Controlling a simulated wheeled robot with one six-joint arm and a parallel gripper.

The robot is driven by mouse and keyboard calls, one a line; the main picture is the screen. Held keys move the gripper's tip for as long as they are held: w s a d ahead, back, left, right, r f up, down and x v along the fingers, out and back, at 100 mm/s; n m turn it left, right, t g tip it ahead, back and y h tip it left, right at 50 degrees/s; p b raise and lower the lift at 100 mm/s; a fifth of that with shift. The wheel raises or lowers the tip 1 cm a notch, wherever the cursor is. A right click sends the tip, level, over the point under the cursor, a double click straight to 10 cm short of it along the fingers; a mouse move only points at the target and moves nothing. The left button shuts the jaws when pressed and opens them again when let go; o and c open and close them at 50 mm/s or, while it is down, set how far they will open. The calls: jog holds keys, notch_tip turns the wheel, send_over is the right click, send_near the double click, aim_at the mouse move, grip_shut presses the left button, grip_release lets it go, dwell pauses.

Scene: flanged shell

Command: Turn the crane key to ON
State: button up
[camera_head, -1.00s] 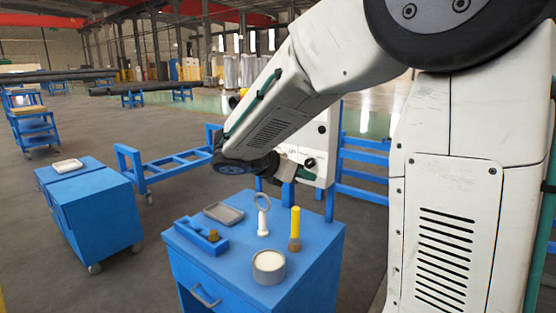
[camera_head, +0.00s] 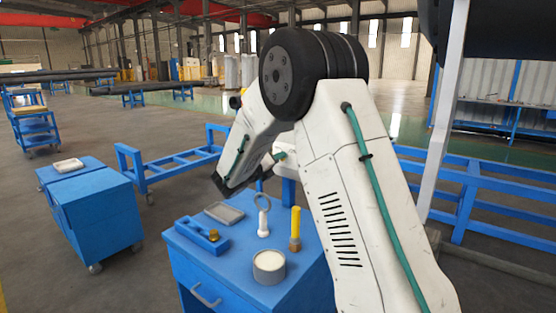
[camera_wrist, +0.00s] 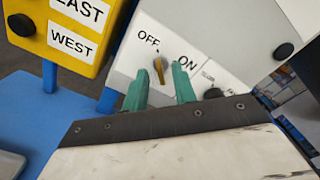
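The crane key (camera_wrist: 159,70) is a small brass-brown tab on a white panel (camera_wrist: 205,48) in the wrist view. The panel carries the label OFF above left of the key and ON to its right. The key's upper end points up toward a small mark beside OFF. My gripper (camera_wrist: 160,86) has two teal fingers, spread apart and empty. The key shows in the gap between the fingertips; I cannot tell whether either finger touches it. In the head view my arm hides the key and most of the panel.
A yellow box (camera_wrist: 70,25) with EAST and WEST labels is left of the panel. A black knob (camera_wrist: 284,52) is to the right. In the head view, a blue cabinet (camera_head: 205,262) holds a tray (camera_head: 224,213), a yellow-handled tool (camera_head: 296,225) and a round tub (camera_head: 269,266).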

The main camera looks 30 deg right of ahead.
jog(key=shift+w+d, duration=0.15)
jog(key=shift+d, duration=0.35)
grip_shut()
jog(key=shift+m, duration=8.8)
